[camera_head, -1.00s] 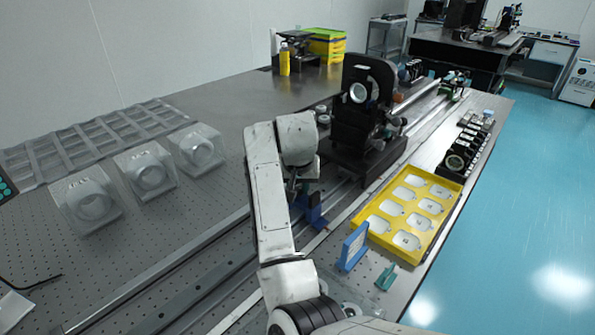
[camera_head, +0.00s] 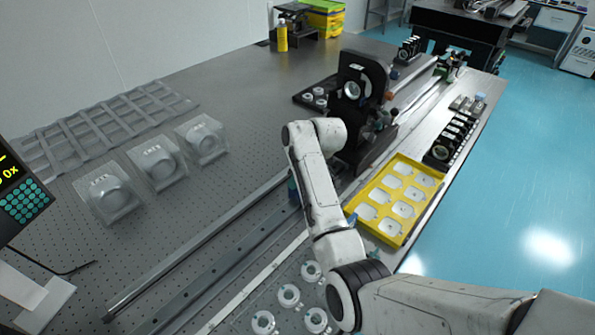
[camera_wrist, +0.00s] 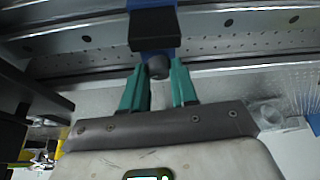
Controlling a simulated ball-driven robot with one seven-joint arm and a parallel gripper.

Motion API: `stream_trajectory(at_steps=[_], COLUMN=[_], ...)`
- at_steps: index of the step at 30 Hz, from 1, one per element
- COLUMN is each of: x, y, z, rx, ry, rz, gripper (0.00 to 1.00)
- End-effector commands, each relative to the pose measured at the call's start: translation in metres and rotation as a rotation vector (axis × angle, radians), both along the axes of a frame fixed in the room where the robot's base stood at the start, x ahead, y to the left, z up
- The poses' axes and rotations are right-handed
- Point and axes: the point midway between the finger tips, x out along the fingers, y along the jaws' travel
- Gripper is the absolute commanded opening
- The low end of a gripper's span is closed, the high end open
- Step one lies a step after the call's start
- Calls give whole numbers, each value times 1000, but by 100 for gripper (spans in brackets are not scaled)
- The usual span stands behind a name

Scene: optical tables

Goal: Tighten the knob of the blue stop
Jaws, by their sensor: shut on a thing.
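The blue stop (camera_wrist: 154,3) sits on the rail at the top middle of the wrist view, with a dark block on its near side. Its dark round knob (camera_wrist: 158,67) points toward me below that block. My gripper (camera_wrist: 157,76) has two green fingers, one on each side of the knob, and is shut on it. The fingertips reach the knob's sides near the block. In the head view my arm hides the gripper and most of the stop; only a small blue patch (camera_head: 293,191) shows left of the arm.
A long rail (camera_head: 190,257) runs along the perforated table. A black optical mount (camera_head: 358,100) stands beyond my arm. A yellow tray (camera_head: 382,238) lies to the right. White ring parts (camera_head: 288,295) lie near the front. Clear-cased optics (camera_head: 158,163) stand on the left.

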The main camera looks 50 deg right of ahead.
Motion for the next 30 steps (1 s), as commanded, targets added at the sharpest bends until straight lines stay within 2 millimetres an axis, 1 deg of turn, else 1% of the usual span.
stream_trajectory(at_steps=[1, 30], x=[0, 4], y=[-2, -5], z=[4, -1], rx=[0, -3], ry=[-1, -3], rz=[40, 956], gripper=[0, 0])
